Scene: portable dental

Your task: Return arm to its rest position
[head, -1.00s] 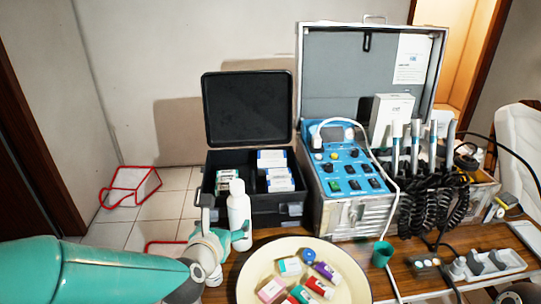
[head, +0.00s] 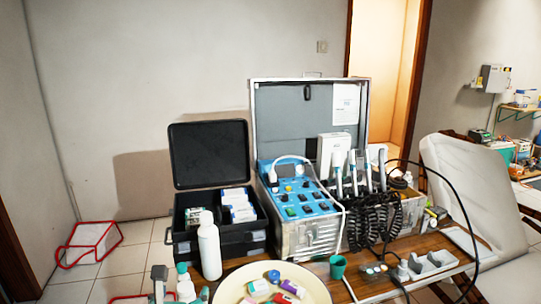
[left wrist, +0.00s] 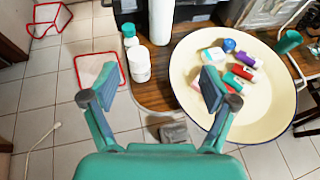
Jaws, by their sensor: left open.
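My left gripper (head: 180,288) shows only by its fingers at the bottom edge of the head view. In the left wrist view the gripper (left wrist: 160,74) is open, with nothing between its spread fingers. The tall bottle (head: 209,248) stands apart from the fingers in front of the black case (head: 207,158). My right gripper is in neither current view.
An open dental unit (head: 310,238) with hanging handpieces and a teal cup (head: 337,267) are to the right. Tiled floor lies left of the table, with a red-edged object (head: 90,243).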

